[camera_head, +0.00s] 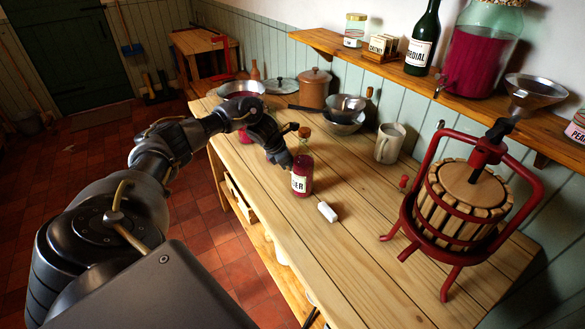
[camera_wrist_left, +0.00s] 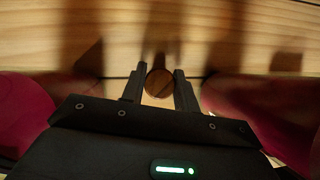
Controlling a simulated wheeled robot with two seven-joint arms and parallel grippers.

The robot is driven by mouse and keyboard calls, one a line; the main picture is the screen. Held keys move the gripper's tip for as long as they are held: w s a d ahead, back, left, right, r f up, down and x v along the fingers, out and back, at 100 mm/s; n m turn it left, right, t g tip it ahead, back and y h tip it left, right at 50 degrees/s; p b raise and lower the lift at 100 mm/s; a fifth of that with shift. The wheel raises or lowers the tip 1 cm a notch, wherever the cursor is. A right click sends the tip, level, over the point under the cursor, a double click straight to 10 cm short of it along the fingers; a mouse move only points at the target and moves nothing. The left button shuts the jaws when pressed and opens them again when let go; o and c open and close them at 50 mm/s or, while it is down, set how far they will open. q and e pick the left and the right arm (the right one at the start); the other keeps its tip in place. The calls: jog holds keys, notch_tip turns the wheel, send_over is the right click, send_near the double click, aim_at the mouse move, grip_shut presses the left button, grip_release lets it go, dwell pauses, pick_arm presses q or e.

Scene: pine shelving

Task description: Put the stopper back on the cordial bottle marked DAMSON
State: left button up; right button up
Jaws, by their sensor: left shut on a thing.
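My left gripper (camera_head: 284,160) is low over the table, just left of a red bottle (camera_head: 302,176) whose visible label letters end in "ER". In the left wrist view my left gripper (camera_wrist_left: 158,86) is shut on a round brown wooden stopper (camera_wrist_left: 158,83). Red glass shows on both sides of the gripper there. In the head view another red vessel (camera_head: 244,136) is mostly hidden behind my arm. I cannot read DAMSON on any label. My right gripper is not in view.
A mug (camera_head: 389,143) and a red-framed fruit press (camera_head: 465,200) stand to the right. Pans and a pot (camera_head: 314,88) are behind. A dark CORDIAL bottle (camera_head: 422,40) stands on the shelf.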

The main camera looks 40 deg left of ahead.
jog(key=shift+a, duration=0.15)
pick_arm(q)
jog(key=shift+r, duration=0.5)
notch_tip(320, 180, up, 2)
jog(key=shift+r, duration=0.1)
jog(key=s+a+r+b, duration=0.3)
jog(key=s+a+r, duration=0.7)
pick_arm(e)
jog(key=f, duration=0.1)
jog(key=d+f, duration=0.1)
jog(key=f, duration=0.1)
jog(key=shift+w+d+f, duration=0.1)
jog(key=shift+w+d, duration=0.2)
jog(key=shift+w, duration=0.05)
pick_arm(q)
jog(key=shift+f, duration=0.1)
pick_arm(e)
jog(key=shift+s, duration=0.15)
